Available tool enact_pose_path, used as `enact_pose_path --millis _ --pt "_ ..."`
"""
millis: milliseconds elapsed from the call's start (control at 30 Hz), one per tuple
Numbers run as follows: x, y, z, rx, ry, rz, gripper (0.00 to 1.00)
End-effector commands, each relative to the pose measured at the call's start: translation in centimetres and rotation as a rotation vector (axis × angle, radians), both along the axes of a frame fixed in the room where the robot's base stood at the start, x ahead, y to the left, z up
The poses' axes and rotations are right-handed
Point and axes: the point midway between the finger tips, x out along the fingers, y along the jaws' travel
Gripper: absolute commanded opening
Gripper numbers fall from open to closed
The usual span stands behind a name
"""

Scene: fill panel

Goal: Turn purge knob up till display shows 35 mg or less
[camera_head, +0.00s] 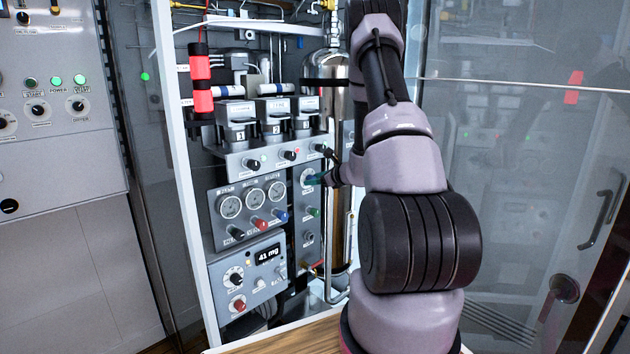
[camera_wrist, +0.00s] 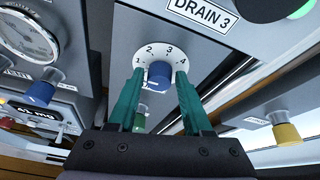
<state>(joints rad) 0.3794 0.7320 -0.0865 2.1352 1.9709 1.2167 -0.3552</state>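A blue knob (camera_wrist: 159,74) sits on a white dial (camera_wrist: 148,53) numbered 1 to 4 in the wrist view. My gripper (camera_wrist: 159,82) has its teal fingers on either side of this knob, with a small gap showing at each side. In the head view my gripper (camera_head: 315,180) is at the top of the narrow grey panel (camera_head: 298,220), largely hiding the knob there. The knob's own label and its pointer are not readable. The display (camera_head: 267,254) on the lower left panel reads 41 mg.
Pressure gauges (camera_head: 253,200) with black, red and blue knobs stand left of my gripper. A green knob (camera_wrist: 140,119) is below the dial. A "DRAIN 3" label (camera_wrist: 203,13) is above, and a yellow knob (camera_wrist: 286,133) is at right. A cabinet frame (camera_head: 180,170) borders the panels.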

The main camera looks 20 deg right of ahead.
Motion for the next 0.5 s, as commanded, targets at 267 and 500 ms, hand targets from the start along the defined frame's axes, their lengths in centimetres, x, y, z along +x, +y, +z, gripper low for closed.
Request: enact_pose_path --millis 267,500 --pt "-0.02 -0.01 0.01 0.002 0.001 0.000 0.00" --pt "-0.01 -0.09 0.00 0.055 0.020 0.000 0.00"
